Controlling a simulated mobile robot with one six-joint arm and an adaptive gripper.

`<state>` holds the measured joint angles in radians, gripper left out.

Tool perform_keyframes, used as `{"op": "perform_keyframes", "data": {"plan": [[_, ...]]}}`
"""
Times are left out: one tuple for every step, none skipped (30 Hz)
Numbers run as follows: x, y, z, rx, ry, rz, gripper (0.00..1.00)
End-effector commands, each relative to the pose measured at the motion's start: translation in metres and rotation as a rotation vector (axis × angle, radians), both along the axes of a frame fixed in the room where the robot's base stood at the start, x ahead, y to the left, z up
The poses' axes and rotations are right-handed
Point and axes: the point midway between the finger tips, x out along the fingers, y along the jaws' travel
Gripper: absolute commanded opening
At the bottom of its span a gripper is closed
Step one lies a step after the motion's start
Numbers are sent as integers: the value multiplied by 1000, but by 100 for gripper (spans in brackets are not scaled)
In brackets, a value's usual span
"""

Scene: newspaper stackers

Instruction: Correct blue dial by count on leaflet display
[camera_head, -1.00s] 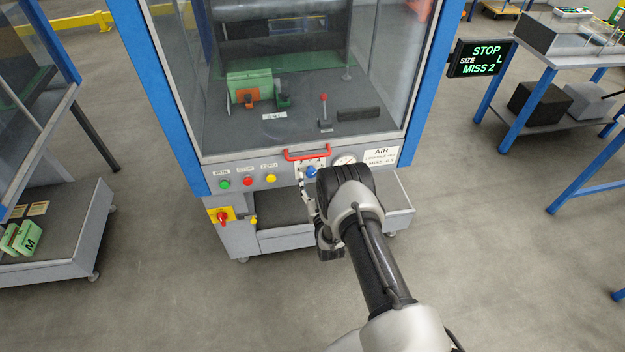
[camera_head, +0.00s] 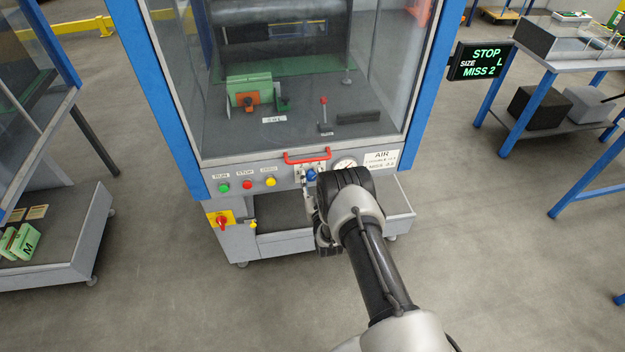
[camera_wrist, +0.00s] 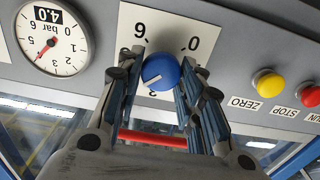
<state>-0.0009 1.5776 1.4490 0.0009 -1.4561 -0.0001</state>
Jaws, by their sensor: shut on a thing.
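The blue dial (camera_wrist: 160,72) sits on a white scale plate (camera_wrist: 188,22) on the machine's front panel. My gripper (camera_wrist: 160,76) is shut on the dial, with one finger on each side. In the head view the dial (camera_head: 311,175) shows just left of my wrist, and my fingers are partly hidden. The display (camera_head: 479,61) at the upper right reads STOP, SIZE L, MISS 2.
A round gauge (camera_wrist: 52,38) labelled 4.0 is beside the dial. Yellow ZERO (camera_wrist: 268,82), red STOP (camera_wrist: 309,95) and green RUN (camera_head: 224,187) buttons share the panel. A red handle (camera_head: 306,155) is close to my fingers. A red switch (camera_head: 222,221) is lower left.

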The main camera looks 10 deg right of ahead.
Motion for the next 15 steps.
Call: {"op": "perform_keyframes", "data": {"plan": [[0,0,0,0,0,0,20],[0,0,0,0,0,0,18],[0,0,0,0,0,0,15],[0,0,0,0,0,0,13],[0,0,0,0,0,0,11],[0,0,0,0,1,0,10],[0,0,0,0,1,0,10],[0,0,0,-1,1,0,10],[0,0,0,-4,1,0,10],[0,0,0,-7,1,0,10],[0,0,0,-11,1,0,10],[0,0,0,-19,1,0,10],[0,0,0,-26,1,0,10],[0,0,-1,-35,1,0,10],[0,0,-1,-50,1,0,10]]}}
